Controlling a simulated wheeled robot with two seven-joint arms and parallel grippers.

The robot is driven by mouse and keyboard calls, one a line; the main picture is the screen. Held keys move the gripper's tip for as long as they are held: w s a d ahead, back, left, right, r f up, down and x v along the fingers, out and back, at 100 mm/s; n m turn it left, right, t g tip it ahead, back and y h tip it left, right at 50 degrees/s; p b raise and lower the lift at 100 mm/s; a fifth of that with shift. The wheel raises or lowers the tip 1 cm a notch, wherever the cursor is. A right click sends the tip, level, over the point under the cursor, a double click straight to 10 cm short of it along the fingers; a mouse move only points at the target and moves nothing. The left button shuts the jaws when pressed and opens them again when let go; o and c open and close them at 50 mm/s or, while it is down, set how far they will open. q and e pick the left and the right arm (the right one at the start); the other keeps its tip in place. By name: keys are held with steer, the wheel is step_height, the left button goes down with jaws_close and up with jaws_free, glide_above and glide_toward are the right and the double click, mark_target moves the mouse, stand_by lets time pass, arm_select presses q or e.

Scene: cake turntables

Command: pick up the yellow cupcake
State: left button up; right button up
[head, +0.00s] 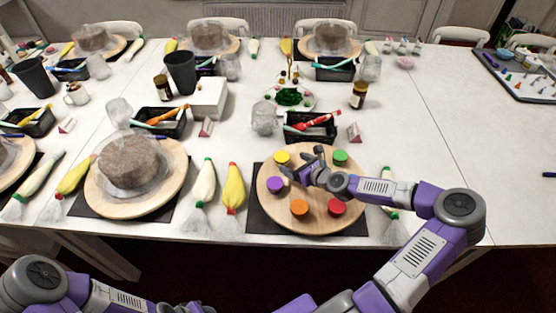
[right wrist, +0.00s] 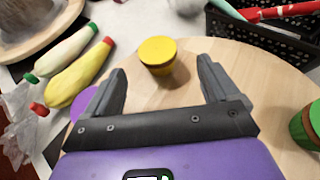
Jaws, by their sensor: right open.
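The yellow cupcake (head: 282,158) stands upright on a round wooden turntable (head: 270,210), at its far left part. In the right wrist view the yellow cupcake (right wrist: 158,52) shows just beyond the fingertips, roughly midway between them. My right gripper (head: 304,164) is low over the turntable, just to the right of the cupcake. The same gripper in the right wrist view (right wrist: 161,68) is open, with nothing between its fingers. Of my left arm only links show at the bottom left of the head view; its gripper is out of frame.
Purple (head: 275,184), orange (head: 299,207), red (head: 336,207) and green (head: 340,157) cupcakes share the turntable. A black basket (head: 312,130) with tools stands behind it. Piping bags (head: 233,188) lie to its left.

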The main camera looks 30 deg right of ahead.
mark_target(286, 160)
steer(key=shift+x, duration=1.05)
steer(key=shift+b+x, duration=0.65)
steer(key=shift+x, duration=0.25)
steer(key=b+x, duration=0.1)
steer(key=x, duration=0.3)
steer(key=shift+a+f, duration=0.15)
steer(key=shift+s, duration=0.1)
steer(key=c, duration=1.1)
